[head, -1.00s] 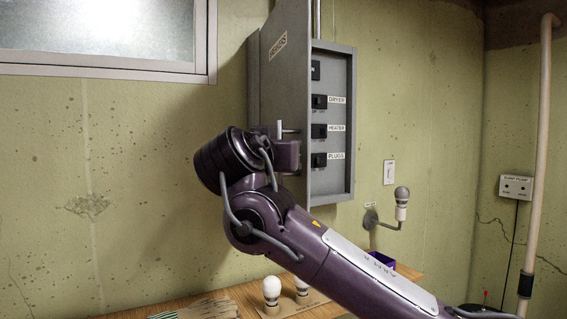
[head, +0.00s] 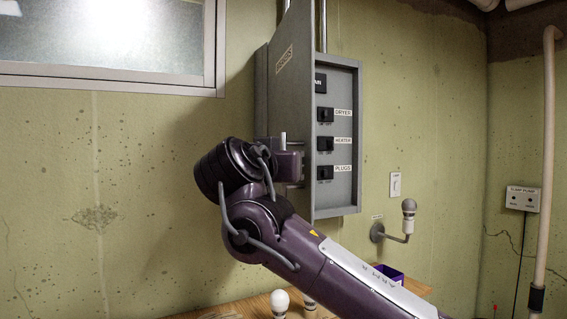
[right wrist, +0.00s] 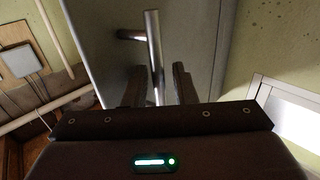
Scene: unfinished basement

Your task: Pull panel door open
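The grey panel door (head: 290,95) stands swung out from the wall-mounted breaker panel (head: 343,196), whose labelled black switches are exposed. In the head view my right gripper (head: 290,164) is at the door's handle (head: 283,138), with its fingers mostly hidden by the wrist. In the right wrist view the metal bar handle (right wrist: 153,40) stands between the two dark fingers of the gripper (right wrist: 159,80). Gaps show beside the bar, so the fingers look open around it, not clamped. The door's face (right wrist: 105,45) is beyond them. My left gripper is not in view.
A wooden bench (head: 250,304) with light bulbs (head: 280,303) and a purple bin (head: 388,273) is below. A bulb on a wall bracket (head: 408,212), a light switch (head: 395,184) and a sump pump box (head: 523,198) are to the right. A window (head: 110,45) is upper left.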

